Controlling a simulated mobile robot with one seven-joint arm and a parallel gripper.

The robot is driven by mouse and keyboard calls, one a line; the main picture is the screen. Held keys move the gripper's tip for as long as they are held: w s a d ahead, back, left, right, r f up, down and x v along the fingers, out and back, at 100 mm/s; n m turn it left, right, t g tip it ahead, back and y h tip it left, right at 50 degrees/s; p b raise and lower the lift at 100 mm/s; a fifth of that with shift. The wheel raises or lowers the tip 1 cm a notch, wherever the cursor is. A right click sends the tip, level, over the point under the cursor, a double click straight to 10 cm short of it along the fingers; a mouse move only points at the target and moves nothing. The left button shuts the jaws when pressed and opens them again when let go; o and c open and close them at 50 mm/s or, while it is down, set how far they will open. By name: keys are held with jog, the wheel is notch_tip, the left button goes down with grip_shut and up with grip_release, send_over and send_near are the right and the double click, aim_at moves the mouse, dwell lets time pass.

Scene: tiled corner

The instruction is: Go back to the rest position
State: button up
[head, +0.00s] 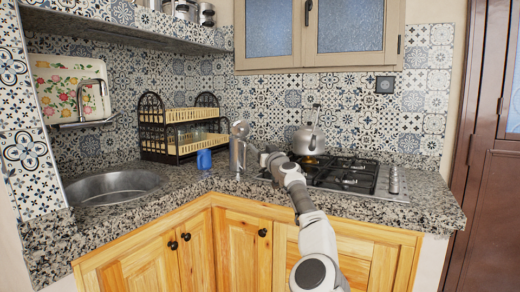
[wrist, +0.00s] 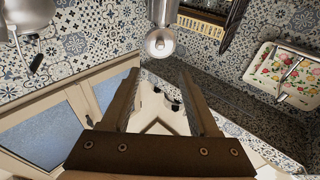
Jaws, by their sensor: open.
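My arm reaches up from the bottom of the head view. My gripper (head: 268,158) is at its far end over the counter, between a metal jug-like vessel and the stove; its fingers are too small to make out there. In the wrist view my gripper (wrist: 160,78) shows two separated fingers, open, with nothing between them. A shiny metal vessel (wrist: 160,42) lies just beyond the fingertips in that view, apart from them as far as I can see. The same vessel (head: 238,150) seems to stand left of my gripper in the head view.
A kettle (head: 308,138) stands on the gas stove (head: 358,178), right of my gripper. A blue cup (head: 204,159) and a two-tier dish rack (head: 154,143) are to the left. The sink (head: 112,187) is far left. Wooden cabinets (head: 245,245) stand below the granite counter (head: 430,210).

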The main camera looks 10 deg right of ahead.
jog(key=s+a+r+n+g+y, duration=0.25)
jog(key=s+a+r, duration=0.25)
jog(key=a, duration=0.5)
jog(key=s+a+r+n+g+y, duration=0.2)
jog(key=s+a+r+n+y, duration=0.25)
jog(key=a, duration=0.45)
jog(key=s+a+f+n+g+h, duration=0.1)
jog(key=s+a+g, duration=0.15)
jog(key=s, duration=0.35)
jog(key=s+a+g+h, duration=0.1)
jog(key=s+a+h, duration=0.1)
jog(key=s+a, duration=0.35)
jog(key=s+d+f+m+g+h, duration=0.2)
jog(key=s+d+f+m+h, duration=0.15)
jog(key=s+d+f, duration=0.85)
jog(key=s+d+f+m+g+h, duration=0.25)
jog(key=s+d+f+m, duration=0.4)
jog(key=s, duration=1.15)
jog(key=s+d+f+m+g+h, duration=0.1)
jog(key=s+d+f+h, duration=0.45)
jog(key=s+d, duration=0.7)
notch_tip(320, 180, up, 27)
jog(key=s+a+y+p, duration=0.1)
jog(key=s+y+p, duration=0.1)
jog(key=p, duration=2.6)
jog(key=shift+s, duration=0.35)
